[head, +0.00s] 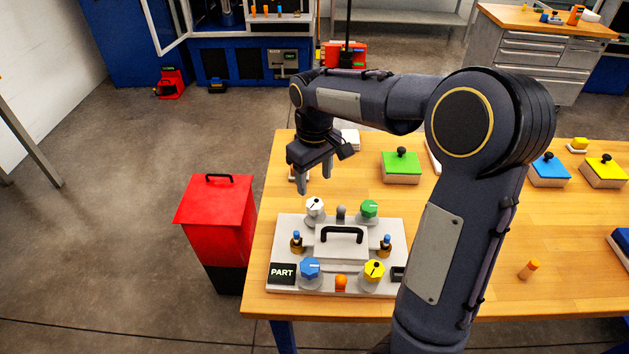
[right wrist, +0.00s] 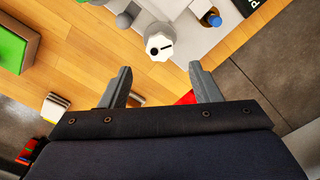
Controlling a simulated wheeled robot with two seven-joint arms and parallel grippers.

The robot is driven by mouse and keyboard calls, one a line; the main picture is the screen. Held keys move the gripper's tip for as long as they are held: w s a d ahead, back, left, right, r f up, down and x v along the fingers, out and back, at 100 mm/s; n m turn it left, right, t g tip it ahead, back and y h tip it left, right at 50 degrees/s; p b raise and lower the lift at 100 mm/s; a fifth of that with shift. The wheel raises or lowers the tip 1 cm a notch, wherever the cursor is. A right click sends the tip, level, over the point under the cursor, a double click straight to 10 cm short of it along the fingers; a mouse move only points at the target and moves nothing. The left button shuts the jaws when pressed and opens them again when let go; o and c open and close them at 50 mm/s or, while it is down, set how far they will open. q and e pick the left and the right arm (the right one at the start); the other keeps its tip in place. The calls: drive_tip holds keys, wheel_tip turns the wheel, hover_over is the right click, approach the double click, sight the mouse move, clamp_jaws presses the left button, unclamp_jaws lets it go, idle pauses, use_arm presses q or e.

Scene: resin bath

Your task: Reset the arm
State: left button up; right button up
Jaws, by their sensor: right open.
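My right gripper (head: 316,188) is open and empty. It hangs in the air above the back left part of the grey part fixture (head: 330,287) on the wooden table, fingers pointing down. In the right wrist view its two fingers (right wrist: 161,87) stand apart with nothing between them. The white knob (head: 315,206) of the fixture is just beyond the fingertips, and it also shows in the right wrist view (right wrist: 159,47). My right arm reaches across the head view and hides part of the fixture's right side. My left gripper is not in view.
The fixture carries a black handle (head: 342,231), a green knob (head: 369,208), a blue knob (head: 310,268) and a yellow knob (head: 374,270). A green block (head: 401,168) stands behind it. A red bin (head: 214,215) stands on the floor left of the table. Open floor lies farther left.

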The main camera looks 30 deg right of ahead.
idle(0.6)
drive_tip(key=s+a+m+t+y, duration=0.2)
drive_tip(key=s+a, duration=0.1)
drive_tip(key=s, duration=0.8)
drive_tip(key=s+a+r+m+t+y, duration=0.1)
drive_tip(key=s+a+m+t, duration=0.1)
drive_tip(key=s, duration=0.9)
drive_tip(key=shift+a+r+t+y, duration=0.15)
drive_tip(key=shift+a+t+y, duration=0.25)
drive_tip(key=shift+a+t, duration=0.5)
drive_tip(key=shift+a, duration=0.1)
